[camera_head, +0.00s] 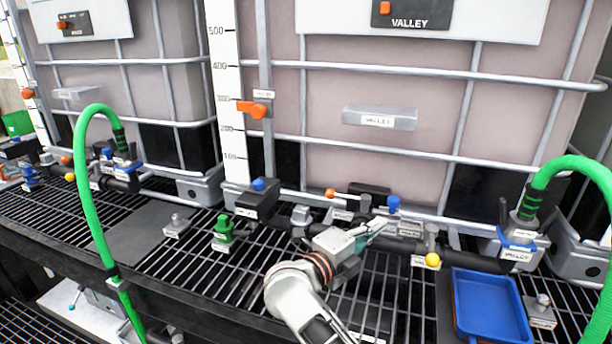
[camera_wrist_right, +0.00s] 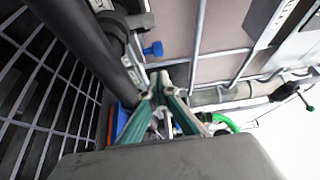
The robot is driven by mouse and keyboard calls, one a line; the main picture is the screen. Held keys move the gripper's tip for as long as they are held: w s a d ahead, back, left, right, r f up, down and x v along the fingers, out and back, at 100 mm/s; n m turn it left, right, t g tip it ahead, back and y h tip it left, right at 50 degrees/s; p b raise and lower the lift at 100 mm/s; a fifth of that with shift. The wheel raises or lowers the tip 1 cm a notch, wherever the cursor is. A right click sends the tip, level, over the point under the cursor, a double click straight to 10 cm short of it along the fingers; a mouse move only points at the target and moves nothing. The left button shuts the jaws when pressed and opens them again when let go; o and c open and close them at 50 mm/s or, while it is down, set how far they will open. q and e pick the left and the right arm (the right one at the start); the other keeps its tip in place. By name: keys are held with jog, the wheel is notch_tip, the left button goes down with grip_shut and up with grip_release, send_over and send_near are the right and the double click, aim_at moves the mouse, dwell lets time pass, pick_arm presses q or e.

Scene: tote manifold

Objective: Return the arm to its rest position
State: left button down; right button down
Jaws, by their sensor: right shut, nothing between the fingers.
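My right arm rises from the bottom centre of the head view. Its gripper (camera_head: 376,226) points right, over the black grating and close to the dark pipe manifold. The fingers are shut and empty. In the right wrist view the green-grey fingers (camera_wrist_right: 160,84) meet at their tips, with nothing between them. I cannot tell whether the fingertips touch the manifold. My left gripper is not in view.
Behind stands a caged tote (camera_head: 400,150) labelled VALLEY. A blue-handled valve (camera_head: 393,204) and a yellow knob (camera_head: 432,260) are close to the gripper. A blue tray (camera_head: 488,301) and a green hose (camera_head: 541,180) are at right. Another green hose (camera_head: 84,190) arches at left.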

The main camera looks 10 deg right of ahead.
jog(key=s+a+r+n+t+y+p, duration=0.1)
jog(key=s+a+r+n+t, duration=0.25)
jog(key=n+t, duration=0.75)
jog(key=s+a+f+n+t+y+p, duration=0.1)
jog(key=s+a+f+n+y, duration=0.1)
jog(key=a+f+n+y, duration=0.35)
jog(key=s+a+f+n+t+y, duration=0.1)
jog(key=s+a+f+n+y, duration=0.2)
jog(key=f+n+y, duration=0.6)
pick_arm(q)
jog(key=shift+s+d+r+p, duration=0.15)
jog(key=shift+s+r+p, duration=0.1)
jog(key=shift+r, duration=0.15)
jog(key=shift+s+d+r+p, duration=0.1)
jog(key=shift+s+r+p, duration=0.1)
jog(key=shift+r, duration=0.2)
pick_arm(e)
jog(key=s+d+f+n+g+y, duration=0.1)
jog(key=s+f+n+g, duration=0.3)
jog(key=s+f, duration=0.5)
jog(key=s+d+f+n+g+y, duration=0.2)
jog(key=s+f+n+g, duration=0.2)
jog(key=f, duration=1)
jog(key=s+g, duration=0.3)
jog(key=s, duration=0.2)
jog(key=shift+d+f+n+g, duration=0.2)
jog(key=shift+d+n+g, duration=0.1)
jog(key=shift+d+n, duration=0.05)
